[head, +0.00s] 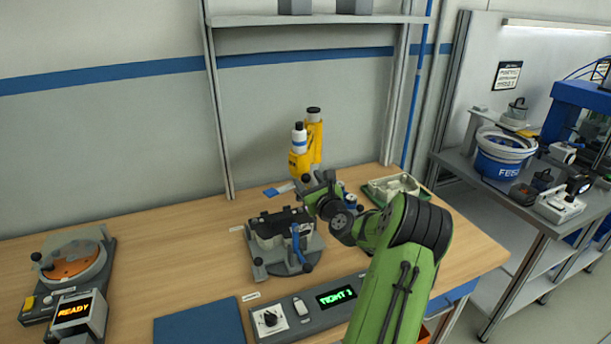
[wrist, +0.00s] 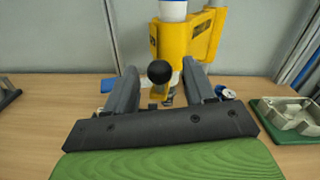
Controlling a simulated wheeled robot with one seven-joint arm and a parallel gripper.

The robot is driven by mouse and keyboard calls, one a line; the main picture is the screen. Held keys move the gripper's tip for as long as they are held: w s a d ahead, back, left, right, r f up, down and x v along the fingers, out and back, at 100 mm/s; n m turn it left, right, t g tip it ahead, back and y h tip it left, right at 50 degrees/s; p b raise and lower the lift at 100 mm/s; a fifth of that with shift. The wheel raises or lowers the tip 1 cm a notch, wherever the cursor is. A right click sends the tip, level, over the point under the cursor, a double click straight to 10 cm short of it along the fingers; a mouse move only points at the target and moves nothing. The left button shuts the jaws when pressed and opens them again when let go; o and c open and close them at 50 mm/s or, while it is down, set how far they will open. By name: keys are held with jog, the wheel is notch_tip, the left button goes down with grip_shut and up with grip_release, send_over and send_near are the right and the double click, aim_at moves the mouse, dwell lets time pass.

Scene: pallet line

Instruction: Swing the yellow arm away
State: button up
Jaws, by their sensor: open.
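The yellow arm (head: 315,140) stands upright at the back of the bench, with a white bottle-like part (head: 298,132) at its front left. In the wrist view the yellow arm (wrist: 205,38) is straight ahead. A black ball knob (wrist: 158,71) shows in front of its lower part, between my two fingers. My gripper (wrist: 160,80) is open, one finger on each side of the knob, with visible gaps. In the head view my gripper (head: 310,180) is just in front of the yellow arm and hides its base.
A grey fixture (head: 280,240) with a blue clamp is left of my forearm. A grey tray (head: 392,188) stands to the right. A control box (head: 305,312) shows green text at the front. A round orange-topped device (head: 74,262) is far left.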

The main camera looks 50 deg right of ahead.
jog(key=shift+x, duration=1.25)
jog(key=shift+f, duration=0.1)
grip_shut()
